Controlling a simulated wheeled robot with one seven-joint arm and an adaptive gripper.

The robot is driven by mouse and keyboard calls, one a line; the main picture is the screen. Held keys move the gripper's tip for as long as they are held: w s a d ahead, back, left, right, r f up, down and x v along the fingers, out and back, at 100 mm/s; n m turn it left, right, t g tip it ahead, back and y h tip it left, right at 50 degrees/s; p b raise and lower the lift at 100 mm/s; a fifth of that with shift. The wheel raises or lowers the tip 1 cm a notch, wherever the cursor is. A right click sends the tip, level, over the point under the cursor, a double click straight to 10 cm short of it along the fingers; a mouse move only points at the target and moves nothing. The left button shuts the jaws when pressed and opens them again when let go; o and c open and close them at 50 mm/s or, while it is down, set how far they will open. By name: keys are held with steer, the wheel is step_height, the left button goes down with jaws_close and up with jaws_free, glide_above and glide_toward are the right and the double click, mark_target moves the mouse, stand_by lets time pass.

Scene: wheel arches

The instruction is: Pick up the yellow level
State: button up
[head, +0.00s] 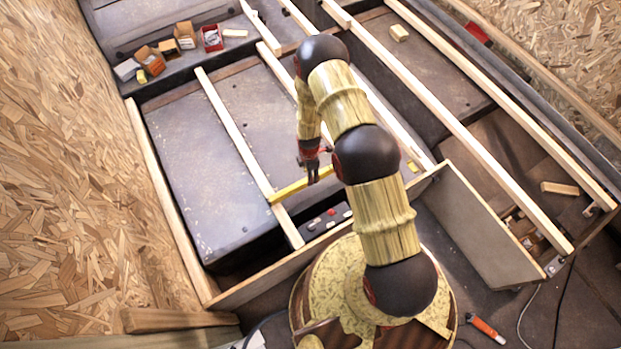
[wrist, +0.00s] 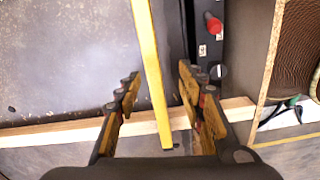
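The yellow level (head: 290,190) is a long thin bar. In the head view its left end overlaps a pale wooden batten, and its right part reaches under my gripper (head: 312,172). In the wrist view the level (wrist: 150,60) runs from the top edge down between the two fingers of my gripper (wrist: 158,78). The fingers are apart, with a gap visible on each side of the level. I cannot tell how far below the fingertips it lies. In the head view my fingers hide a little of the level near its right end.
Pale wooden battens (head: 235,135) cross the dark sunken floor. Small boxes (head: 185,35) and a red bin (head: 211,37) stand at the upper left. A black device with red parts (head: 325,220) lies below the level. An upright panel (head: 480,225) stands at right; an orange-handled tool (head: 487,328) lies on the floor.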

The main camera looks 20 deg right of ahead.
steer(key=shift+w+n, duration=0.15)
steer(key=shift+n, duration=0.35)
step_height(320, 180, down, 3)
steer(key=shift+r+b, duration=0.2)
steer(key=shift+b, duration=0.15)
steer(key=f, duration=0.1)
steer(key=f+b, duration=0.1)
steer(key=a+f, duration=0.1)
steer(key=f, duration=0.1)
steer(key=shift+w+f, duration=0.1)
steer(key=shift+w, duration=0.2)
steer(key=shift+f, duration=0.45)
jaws_close()
